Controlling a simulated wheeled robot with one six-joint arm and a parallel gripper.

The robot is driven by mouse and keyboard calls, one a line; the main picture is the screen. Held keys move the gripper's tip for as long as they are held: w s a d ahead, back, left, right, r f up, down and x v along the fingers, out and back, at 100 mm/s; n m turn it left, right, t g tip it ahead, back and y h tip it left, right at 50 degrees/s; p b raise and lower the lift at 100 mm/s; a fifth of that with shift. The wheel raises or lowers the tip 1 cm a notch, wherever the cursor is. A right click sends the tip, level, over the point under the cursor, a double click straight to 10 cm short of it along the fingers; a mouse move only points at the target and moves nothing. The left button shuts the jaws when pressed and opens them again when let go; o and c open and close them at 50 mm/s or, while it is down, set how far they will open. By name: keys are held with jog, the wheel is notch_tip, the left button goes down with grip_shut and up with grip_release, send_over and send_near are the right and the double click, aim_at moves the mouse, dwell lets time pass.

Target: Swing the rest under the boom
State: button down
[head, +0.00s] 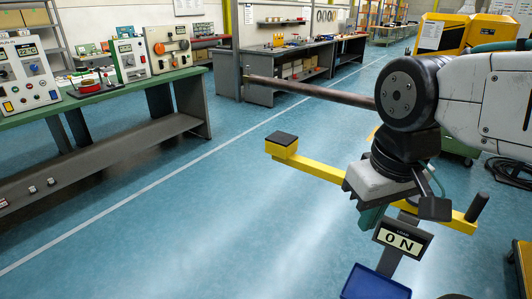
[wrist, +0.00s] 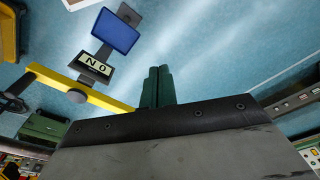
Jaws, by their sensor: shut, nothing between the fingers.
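The rest appears to be a yellow bar (head: 325,169) with a black pad (head: 282,138) on a block at its left end and a dark upright knob (head: 478,206) at its right. My wrist hides its middle. The yellow bar (wrist: 55,80) and knob (wrist: 77,96) also show in the wrist view. A brown rod (head: 310,91), likely the boom, runs above and behind the bar; my arm hides its right end.
An "ON" sign (head: 402,239) stands on a post, with a blue tray (head: 375,284) below it. A green-topped bench (head: 110,101) with instruments is at left. A yellow cabinet (head: 442,35) is behind my arm. Blue floor between is clear.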

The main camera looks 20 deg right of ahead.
aim_at(267, 150)
jog(key=shift+w, duration=0.1)
jog(key=w+d+f+n+g+h, duration=0.1)
jog(key=w+h, duration=0.5)
jog(key=w, duration=0.5)
jog(key=w+d+f+n+g+h, duration=0.15)
jog(key=w+h, duration=0.35)
jog(key=w, duration=0.6)
jog(key=w+a+f+n+t+h, duration=0.3)
jog(key=w+a+f+t, duration=0.8)
jog(key=w+a, duration=0.6)
notch_tip(267, 150, down, 2)
jog(key=shift+w+f+n+t+h, duration=0.2)
jog(key=shift+w+n+t+h, duration=0.15)
jog(key=shift+n, duration=0.5)
jog(key=x, duration=1.4)
jog(key=shift+f, duration=0.1)
